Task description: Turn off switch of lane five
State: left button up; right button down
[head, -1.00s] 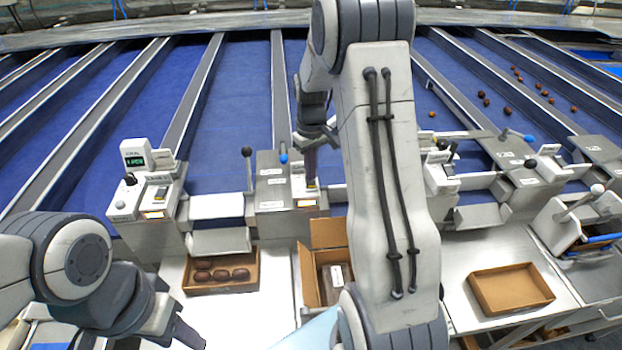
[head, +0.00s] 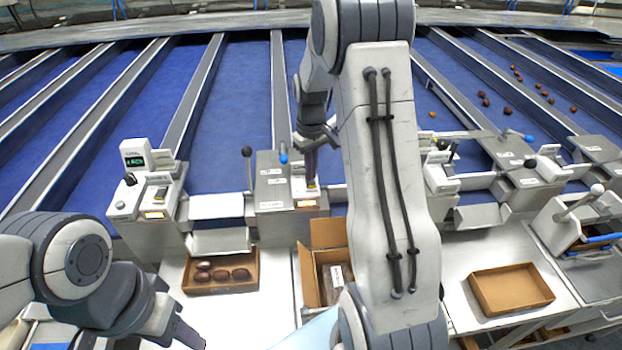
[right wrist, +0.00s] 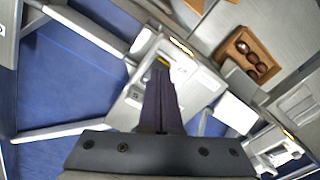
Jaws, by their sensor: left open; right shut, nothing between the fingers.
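My right gripper (head: 311,184) is shut and empty, pointing down at the switch panel of the grey lane control box (head: 272,185) in the middle. Its tips are at or just above the panel; I cannot tell whether they touch. In the right wrist view the closed fingers (right wrist: 160,68) end beside a small yellow part (right wrist: 163,60) of the panel. The fingers hide the switch itself, so its position cannot be told. An orange-lit label (head: 306,203) shows on the box front. My left gripper (head: 192,342) is open and empty at the lower left, away from the boxes.
Another control box (head: 155,195) with a green display stands to the left. A carton of dates (head: 187,290) and an open carton (head: 308,285) stand below. An empty carton (head: 510,308) lies right. Black and blue-knobbed levers (head: 247,153) rise close to the right gripper.

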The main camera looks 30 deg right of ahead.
aim_at(311, 183)
jog(key=shift+f+b, duration=0.7)
jog(key=shift+f, duration=0.3)
dwell(0.7)
jog(key=shift+r, duration=0.1)
notch_tip(311, 183, up, 7)
jog(key=p, duration=0.6)
dwell(0.6)
